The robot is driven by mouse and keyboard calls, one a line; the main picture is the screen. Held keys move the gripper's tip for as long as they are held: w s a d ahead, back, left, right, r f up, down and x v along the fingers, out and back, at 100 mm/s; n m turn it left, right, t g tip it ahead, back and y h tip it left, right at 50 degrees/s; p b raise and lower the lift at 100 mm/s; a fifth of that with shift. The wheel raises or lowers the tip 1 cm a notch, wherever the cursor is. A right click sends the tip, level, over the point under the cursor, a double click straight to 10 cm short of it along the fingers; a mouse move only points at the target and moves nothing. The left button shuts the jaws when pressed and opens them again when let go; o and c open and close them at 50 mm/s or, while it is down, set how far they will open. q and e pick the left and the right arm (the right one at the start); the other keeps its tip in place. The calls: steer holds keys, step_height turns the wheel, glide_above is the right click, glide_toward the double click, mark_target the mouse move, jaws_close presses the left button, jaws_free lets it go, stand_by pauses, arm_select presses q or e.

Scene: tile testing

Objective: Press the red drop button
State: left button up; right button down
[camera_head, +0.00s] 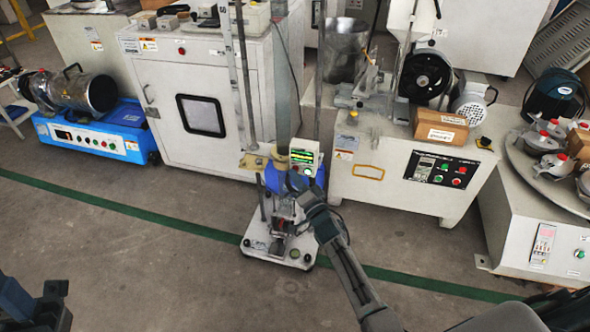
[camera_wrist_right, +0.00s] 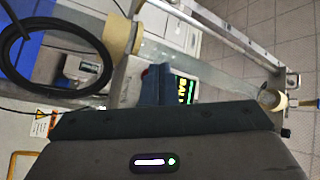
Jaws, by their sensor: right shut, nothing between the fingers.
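The drop tester is a tall column on a white base (camera_head: 257,246). Its control box (camera_head: 303,156) with a lit green display is mounted at mid-height. The display (camera_wrist_right: 185,90) also shows at the middle of the right wrist view, turned sideways, beside a dark blue part. No red drop button can be made out on this box; my gripper may hide it. My right gripper (camera_head: 296,183) is shut and empty, just below and in front of the box; contact cannot be told. My left gripper (camera_head: 38,304) shows partly at the lower left corner, its jaws unclear.
A white cabinet (camera_head: 160,100) stands left of the tester. A machine with several coloured buttons on its black panel (camera_head: 440,170) stands to the right. A blue-based machine (camera_head: 95,135) is at far left. The floor in front is clear, crossed by a green line.

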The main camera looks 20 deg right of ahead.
steer(key=shift+w+d, duration=0.15)
steer(key=shift+w, duration=0.1)
steer(key=shift+s, duration=0.15)
stand_by(0.5)
steer(key=shift+s+a+p, duration=0.5)
steer(key=shift+s+p, duration=0.1)
steer(key=shift+p, duration=0.1)
steer(key=s+a+p, duration=0.1)
steer(key=s, duration=0.1)
steer(key=s+a+p, duration=0.1)
steer(key=s, duration=0.1)
steer(key=shift+a+p, duration=0.4)
